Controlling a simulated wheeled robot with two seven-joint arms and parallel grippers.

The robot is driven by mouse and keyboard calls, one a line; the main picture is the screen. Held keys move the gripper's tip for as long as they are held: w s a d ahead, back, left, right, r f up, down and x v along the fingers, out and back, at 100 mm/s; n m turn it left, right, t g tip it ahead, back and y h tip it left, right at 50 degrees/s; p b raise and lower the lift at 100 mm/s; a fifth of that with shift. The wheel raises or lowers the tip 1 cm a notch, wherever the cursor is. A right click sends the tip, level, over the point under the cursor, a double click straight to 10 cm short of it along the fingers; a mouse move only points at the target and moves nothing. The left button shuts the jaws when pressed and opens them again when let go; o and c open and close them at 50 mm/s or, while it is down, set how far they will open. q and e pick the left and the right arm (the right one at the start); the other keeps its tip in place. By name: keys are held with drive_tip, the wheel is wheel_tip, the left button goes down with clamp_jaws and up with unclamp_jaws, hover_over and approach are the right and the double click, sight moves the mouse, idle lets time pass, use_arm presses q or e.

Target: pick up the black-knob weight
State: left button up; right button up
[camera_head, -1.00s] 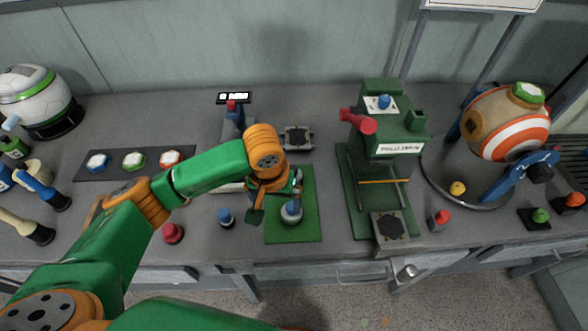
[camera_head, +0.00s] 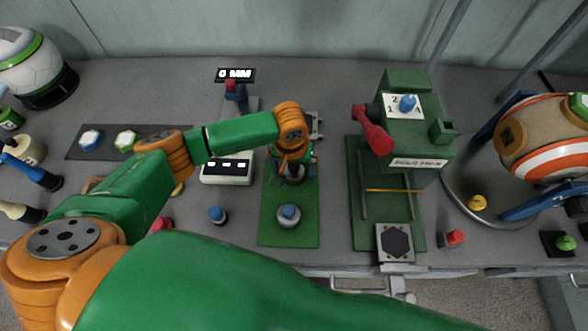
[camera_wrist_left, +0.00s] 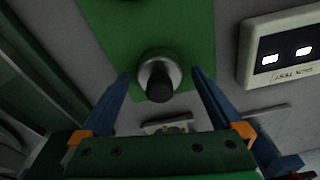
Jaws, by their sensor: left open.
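The black-knob weight (camera_wrist_left: 158,82) is a round silvery weight with a black knob, standing on the green mat (camera_wrist_left: 178,22) in the left wrist view. In the head view it is mostly hidden below my left gripper (camera_head: 293,170), over the far half of the mat (camera_head: 272,226). My left gripper (camera_wrist_left: 160,76) is open, its blue fingers on either side of the weight with gaps showing. A blue-knob weight (camera_head: 289,214) stands on the near half of the mat. My right gripper is out of view.
A white box with lit displays (camera_head: 228,169) stands left of the mat. A green press (camera_head: 412,150) with a red lever stands to the right. A small blue-topped piece (camera_head: 217,214) is left of the mat. The grey counter is bare between mat and press.

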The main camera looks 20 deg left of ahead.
use_arm(q)
drive_tip(key=shift+w+f, duration=0.15)
drive_tip(key=shift+w, duration=0.1)
drive_tip(key=shift+s, duration=0.15)
drive_tip(key=c, duration=1)
clamp_jaws()
